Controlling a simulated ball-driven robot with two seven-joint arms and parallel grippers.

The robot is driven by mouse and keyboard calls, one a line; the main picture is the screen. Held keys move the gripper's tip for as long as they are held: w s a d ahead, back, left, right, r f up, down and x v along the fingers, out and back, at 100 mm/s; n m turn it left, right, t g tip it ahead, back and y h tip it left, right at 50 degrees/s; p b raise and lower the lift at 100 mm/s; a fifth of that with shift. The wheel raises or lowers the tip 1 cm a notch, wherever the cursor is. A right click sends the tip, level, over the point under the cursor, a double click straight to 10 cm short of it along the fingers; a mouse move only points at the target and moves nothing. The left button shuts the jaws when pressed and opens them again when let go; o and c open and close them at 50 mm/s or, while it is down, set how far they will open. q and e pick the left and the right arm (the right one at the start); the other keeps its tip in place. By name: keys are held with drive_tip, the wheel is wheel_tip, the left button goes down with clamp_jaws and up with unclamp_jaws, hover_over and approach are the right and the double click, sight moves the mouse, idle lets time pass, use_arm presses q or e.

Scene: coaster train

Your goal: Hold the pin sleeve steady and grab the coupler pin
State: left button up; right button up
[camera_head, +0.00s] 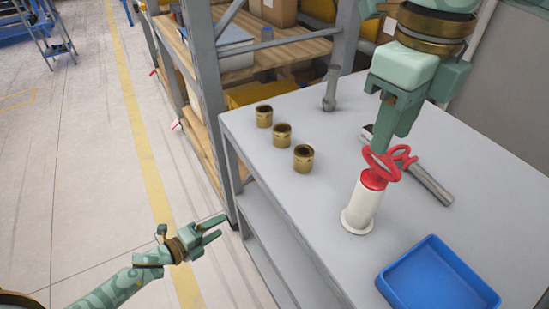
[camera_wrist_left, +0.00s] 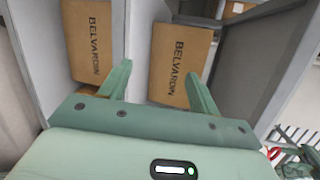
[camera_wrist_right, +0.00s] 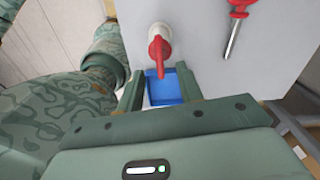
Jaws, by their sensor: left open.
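The white pin sleeve (camera_head: 361,208) stands upright on the grey table, with a flared base and a red collar. A red loop handle (camera_head: 381,164), apparently the coupler pin's, shows above the collar; the shank is hidden. The sleeve (camera_wrist_right: 158,30) and red handle (camera_wrist_right: 160,48) also show in the right wrist view. My right gripper (camera_head: 388,140) is open and empty, pointing down above and behind the handle; contact is not visible. My left gripper (camera_head: 223,226) is open and empty, left of the table over the floor, well away from the sleeve.
A metal tool (camera_head: 430,180) lies behind the sleeve, with a second red loop close by. A blue tray (camera_head: 435,278) sits at the front right. Several brass cups (camera_head: 303,158) and a grey bolt (camera_head: 331,90) stand at the back left. Shelving (camera_head: 207,80) adjoins the table.

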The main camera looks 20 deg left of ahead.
use_arm(q)
drive_tip(key=d+r+m+g+h, duration=0.3)
drive_tip(key=d+r+m+h, duration=0.1)
drive_tip(key=r+m, duration=0.55)
drive_tip(key=w+d+r+m+g+h, duration=0.1)
drive_tip(key=d+r+m+g+h, duration=0.15)
drive_tip(key=r+m, duration=0.65)
drive_tip(key=d+r+m+g+h, duration=0.35)
drive_tip(key=r+m, duration=0.35)
drive_tip(key=r, duration=0.3)
drive_tip(key=m+g+y, duration=0.2)
drive_tip(key=m+g, duration=0.1)
approach(363, 204)
drive_tip(key=shift+n, duration=0.25)
drive_tip(key=w+d+f, duration=0.1)
drive_tip(key=d+f, duration=0.1)
drive_tip(key=d, duration=0.1)
drive_tip(key=w+d+f, duration=0.1)
drive_tip(key=d+f, duration=0.1)
drive_tip(key=d, duration=0.1)
drive_tip(key=w+d+f, duration=0.1)
drive_tip(key=d+f, duration=0.1)
drive_tip(key=d, duration=0.1)
drive_tip(key=shift+w+d+f, duration=0.25)
drive_tip(key=shift+w, duration=0.05)
drive_tip(key=c, duration=1.1)
drive_tip(key=o, duration=1.1)
